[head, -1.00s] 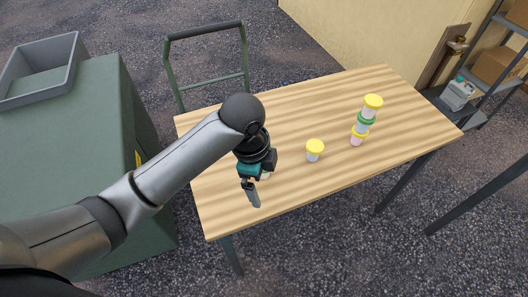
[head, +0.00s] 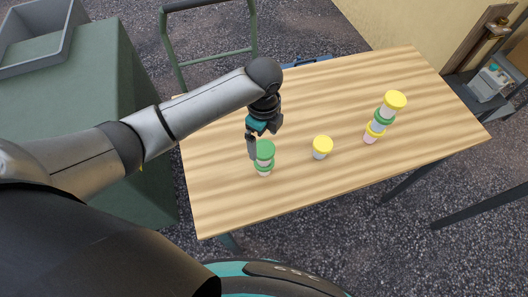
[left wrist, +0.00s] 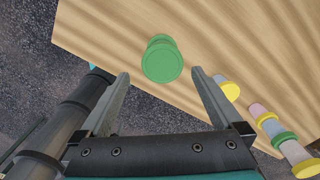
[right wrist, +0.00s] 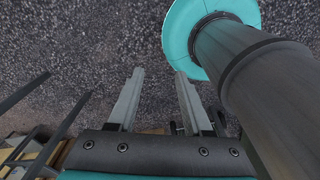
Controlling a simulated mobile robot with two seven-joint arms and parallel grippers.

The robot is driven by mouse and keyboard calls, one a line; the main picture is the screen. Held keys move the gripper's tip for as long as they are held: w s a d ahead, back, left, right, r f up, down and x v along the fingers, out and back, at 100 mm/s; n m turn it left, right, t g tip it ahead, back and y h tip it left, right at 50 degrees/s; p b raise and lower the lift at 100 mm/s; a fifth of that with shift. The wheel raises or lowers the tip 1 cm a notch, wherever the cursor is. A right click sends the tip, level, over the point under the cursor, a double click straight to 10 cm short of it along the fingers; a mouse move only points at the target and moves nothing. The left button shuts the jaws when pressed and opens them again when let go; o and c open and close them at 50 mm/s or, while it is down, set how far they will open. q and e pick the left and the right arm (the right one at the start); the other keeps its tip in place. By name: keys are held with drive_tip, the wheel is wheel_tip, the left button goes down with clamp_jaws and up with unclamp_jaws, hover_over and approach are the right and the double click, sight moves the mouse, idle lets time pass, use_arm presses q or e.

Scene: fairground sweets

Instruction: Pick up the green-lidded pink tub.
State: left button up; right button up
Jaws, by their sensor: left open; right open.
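A short stack with two green lids stands on the wooden table's left part in the head view. Its top green-lidded tub (head: 264,149) shows a narrow pinkish band of body under the lid. The lower green-lidded tub (head: 264,166) has a pale body. In the left wrist view the top green lid (left wrist: 162,64) lies between and slightly beyond the fingertips and hides most of what is below. My left gripper (head: 252,149) is open and empty, close beside the stack's upper left in the head view; contact cannot be told. My right gripper (right wrist: 159,74) is open and empty above dark gravel.
A single yellow-lidded tub (head: 322,147) stands right of the stack. Farther right is a tall stack (head: 384,117) with yellow, green and yellow lids. The wooden table (head: 240,205) is otherwise clear. A green cabinet with a grey bin (head: 68,42) is at left.

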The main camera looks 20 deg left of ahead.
sight(263, 148)
use_arm(q)
drive_tip(key=shift+f, duration=0.95)
drive_tip(key=f, duration=0.4)
drive_tip(key=shift+w+a, duration=0.2)
drive_tip(key=shift+f, duration=0.35)
use_arm(e)
drive_tip(key=shift+w+f, duration=0.1)
drive_tip(key=shift+w, duration=0.75)
use_arm(q)
drive_tip(key=c, duration=1.3)
